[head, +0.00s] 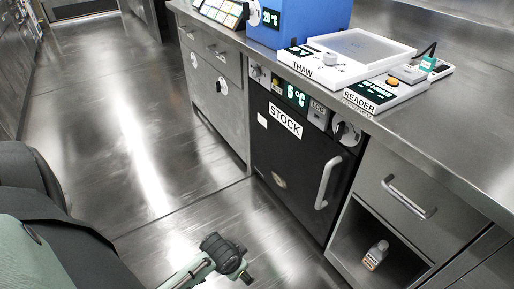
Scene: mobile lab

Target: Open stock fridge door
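The stock fridge (295,160) is built in under the counter, with a black door that looks shut. A white STOCK label (285,120) is on its upper front, below a green display (294,95) reading 5 °C. A pale upright bar handle (327,183) is on the door's right side. A pale green arm comes in from the lower left, ending in a dark part that I take to be my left gripper (226,256). It is low over the floor, left of the fridge and apart from the handle. Its fingers cannot be made out. My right gripper is not in view.
A grey cabinet (212,95) stands left of the fridge. Right of it are a drawer (410,200) and an open cubby with a small bottle (376,255). A THAW unit (330,65), a reader (375,92) and a blue box (300,20) stand on the counter. The floor before the fridge is clear.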

